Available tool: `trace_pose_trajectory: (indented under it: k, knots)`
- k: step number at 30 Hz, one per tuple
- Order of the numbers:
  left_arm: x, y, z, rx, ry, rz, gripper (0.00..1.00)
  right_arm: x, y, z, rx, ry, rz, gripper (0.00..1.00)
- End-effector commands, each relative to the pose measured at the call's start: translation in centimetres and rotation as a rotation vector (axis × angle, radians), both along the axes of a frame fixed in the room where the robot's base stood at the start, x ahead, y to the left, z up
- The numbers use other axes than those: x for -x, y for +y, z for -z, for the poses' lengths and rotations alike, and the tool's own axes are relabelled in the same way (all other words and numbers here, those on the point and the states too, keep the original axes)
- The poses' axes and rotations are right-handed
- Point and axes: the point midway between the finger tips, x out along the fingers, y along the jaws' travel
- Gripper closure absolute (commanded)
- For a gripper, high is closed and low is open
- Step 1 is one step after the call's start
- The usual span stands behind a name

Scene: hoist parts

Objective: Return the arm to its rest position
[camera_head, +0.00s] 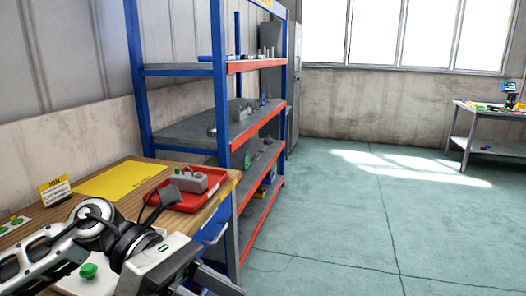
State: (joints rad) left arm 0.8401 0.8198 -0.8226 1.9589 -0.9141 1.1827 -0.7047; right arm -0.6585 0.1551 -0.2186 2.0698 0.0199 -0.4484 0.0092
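My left arm (97,218) comes in from the lower left, over the wooden workbench. My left gripper (212,283) is low in the picture, near the bench's front right corner. Its fingertips are dark and partly cut off by the bottom edge, so I cannot tell whether they are open or shut, or hold anything. My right gripper is not in view.
A yellow mat (122,181) and a yellow-topped job card (55,191) lie and stand on the bench. A white panel with a green button (88,270) is below my arm. A blue and red shelf rack (225,108) stands behind. The floor (350,220) to the right is clear.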

Motion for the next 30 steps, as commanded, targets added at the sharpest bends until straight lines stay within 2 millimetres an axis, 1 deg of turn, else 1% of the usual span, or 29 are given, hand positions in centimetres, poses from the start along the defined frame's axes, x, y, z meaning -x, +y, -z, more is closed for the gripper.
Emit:
trace_pose_trajectory:
  k: [1, 2, 3, 4, 5, 6, 7, 8, 9, 11, 12, 14, 15, 16, 17, 18, 20, 21, 24, 25, 27, 30]
  knots:
    - [0.4, -2.0, -0.3, 0.138, 0.168, -0.061, 0.61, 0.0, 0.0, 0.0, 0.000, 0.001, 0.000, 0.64]
    - [0.3, -2.9, -0.8, 0.214, 0.266, -0.105, 0.61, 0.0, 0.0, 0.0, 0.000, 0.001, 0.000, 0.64]
    - [-0.1, -3.7, -1.4, 0.312, 0.402, -0.167, 0.61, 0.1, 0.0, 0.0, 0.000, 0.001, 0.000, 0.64]
    - [-0.6, -4.0, -1.7, 0.383, 0.509, -0.216, 0.61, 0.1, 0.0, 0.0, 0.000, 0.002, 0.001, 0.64]
    - [-1.3, -4.2, -1.8, 0.451, 0.620, -0.266, 0.61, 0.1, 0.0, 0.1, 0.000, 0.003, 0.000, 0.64]
    - [-2.3, -4.1, -1.7, 0.539, 0.772, -0.337, 0.61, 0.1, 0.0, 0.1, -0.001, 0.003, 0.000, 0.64]
    - [-3.1, -3.9, -1.4, 0.602, 0.889, -0.392, 0.61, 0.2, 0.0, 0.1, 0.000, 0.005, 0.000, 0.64]
    - [-4.0, -3.5, -0.9, 0.663, 1.008, -0.447, 0.61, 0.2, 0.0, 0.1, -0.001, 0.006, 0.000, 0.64]
    - [-5.1, -2.8, 0.2, 0.741, 1.170, -0.524, 0.61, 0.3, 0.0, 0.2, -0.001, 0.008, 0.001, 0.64]
    - [-6.6, -1.3, 2.8, 0.851, 1.419, -0.646, 0.61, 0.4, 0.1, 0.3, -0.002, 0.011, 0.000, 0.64]
    - [-7.4, -0.1, 5.1, 0.922, 1.587, -0.731, 0.61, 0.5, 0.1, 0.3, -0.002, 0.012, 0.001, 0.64]
    - [-7.8, 1.8, 9.3, 1.021, 1.838, -0.862, 0.61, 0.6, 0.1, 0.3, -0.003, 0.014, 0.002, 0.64]
    - [-7.5, 2.9, 12.1, 1.079, 1.991, -0.945, 0.61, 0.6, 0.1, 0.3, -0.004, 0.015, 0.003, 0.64]
    - [-7.1, 3.7, 14.2, 1.117, 2.097, -1.003, 0.61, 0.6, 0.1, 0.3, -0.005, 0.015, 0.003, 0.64]
    - [-6.5, 4.5, 16.3, 1.154, 2.198, -1.059, 0.61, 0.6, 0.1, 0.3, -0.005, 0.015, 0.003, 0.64]
    - [-5.5, 5.4, 18.9, 1.199, 2.321, -1.132, 0.61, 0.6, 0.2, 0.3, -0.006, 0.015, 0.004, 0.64]
    - [-3.6, 6.5, 22.5, 1.257, 2.486, -1.234, 0.61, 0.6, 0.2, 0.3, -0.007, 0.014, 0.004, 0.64]
    - [-2.2, 7.0, 24.5, -1.273, -2.546, 1.276, 0.61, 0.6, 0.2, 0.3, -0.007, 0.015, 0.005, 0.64]
    - [1.1, 8.1, 28.3, -1.157, -2.359, 1.213, 0.61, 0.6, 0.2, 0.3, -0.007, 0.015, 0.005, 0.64]
    - [1.9, 8.3, 29.1, -1.133, -2.317, 1.198, 0.61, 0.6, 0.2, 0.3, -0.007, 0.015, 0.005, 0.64]
    - [3.4, 8.6, 30.5, -1.088, -2.242, 1.172, 0.61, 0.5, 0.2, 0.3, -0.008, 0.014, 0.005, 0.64]
    - [4.6, 8.8, 31.4, -1.057, -2.186, 1.152, 0.61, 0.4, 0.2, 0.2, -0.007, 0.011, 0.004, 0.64]
